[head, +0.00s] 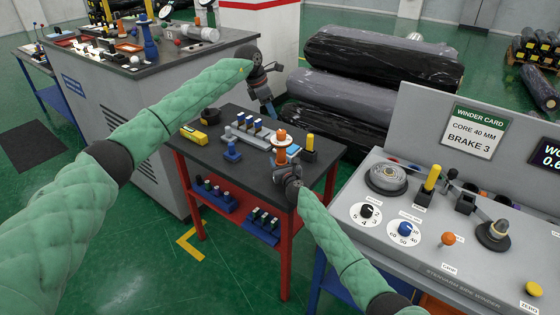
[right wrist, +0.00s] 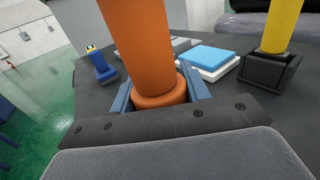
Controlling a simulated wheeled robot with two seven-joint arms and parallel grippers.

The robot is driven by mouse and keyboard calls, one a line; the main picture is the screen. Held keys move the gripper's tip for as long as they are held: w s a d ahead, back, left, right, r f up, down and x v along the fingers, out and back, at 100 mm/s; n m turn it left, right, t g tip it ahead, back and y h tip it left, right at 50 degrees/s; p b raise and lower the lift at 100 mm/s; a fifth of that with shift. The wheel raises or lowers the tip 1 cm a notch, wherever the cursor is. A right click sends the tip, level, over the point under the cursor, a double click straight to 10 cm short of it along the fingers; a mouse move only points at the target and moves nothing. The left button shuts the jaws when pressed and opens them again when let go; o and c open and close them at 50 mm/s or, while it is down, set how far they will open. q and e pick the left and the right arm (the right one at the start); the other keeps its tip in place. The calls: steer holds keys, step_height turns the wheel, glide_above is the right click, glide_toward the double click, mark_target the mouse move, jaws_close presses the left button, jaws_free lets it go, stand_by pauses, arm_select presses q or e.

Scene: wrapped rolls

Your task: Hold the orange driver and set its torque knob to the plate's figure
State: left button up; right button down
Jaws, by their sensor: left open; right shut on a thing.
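The orange driver (head: 281,152) stands upright at the front right of the dark-topped table. My right gripper (head: 286,166) is shut on it; in the right wrist view the orange body (right wrist: 148,50) sits between the blue fingers (right wrist: 160,92). Its upper end is out of the wrist view, and its torque setting is too small to read in the head view. My left gripper (head: 270,108) is open and empty, above the table's back edge and apart from the driver. I cannot tell which plate bears the torque figure.
A yellow-handled tool (head: 310,143) stands in a black holder right of the driver. A grey rack with blue pieces (head: 250,132), a blue stand (head: 232,151) and a yellow item (head: 193,135) share the table. A winder card (head: 474,133) reads core 40 mm, brake 3.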

mark_target(286, 138)
arm_select(q)
steer(key=shift+o, duration=0.7)
steer(key=shift+f, duration=0.1)
steer(key=f+n+h, duration=0.1)
steer(key=n+h, duration=0.1)
steer(key=n, duration=0.2)
steer(key=s+d+f+n+g+h, duration=0.1)
steer(key=f+n+h, duration=0.1)
steer(key=n, duration=0.2)
steer(key=f+n+h, duration=0.1)
steer(key=f+n, duration=0.1)
steer(key=n, duration=0.1)
steer(key=shift+s+d+n+h, duration=0.3)
steer(key=shift+s+n+h, duration=0.05)
steer(key=shift+n+h, duration=0.05)
steer(key=n, duration=0.1)
steer(key=f+n+h, duration=0.1)
steer(key=n, duration=0.1)
steer(key=shift+s+a+n+h, duration=0.1)
steer(key=shift+a+n+h, duration=0.05)
steer(key=shift+n+h, duration=0.15)
steer(key=a+f+n+t+h, duration=0.45)
steer(key=a+n+h, duration=0.2)
steer(key=n, duration=1.35)
steer(key=shift+g, duration=0.35)
steer(key=x, duration=0.7)
steer(key=w+x, duration=0.1)
steer(key=x, duration=0.3)
steer(key=shift+d+f, duration=0.1)
steer(key=shift+f, duration=0.2)
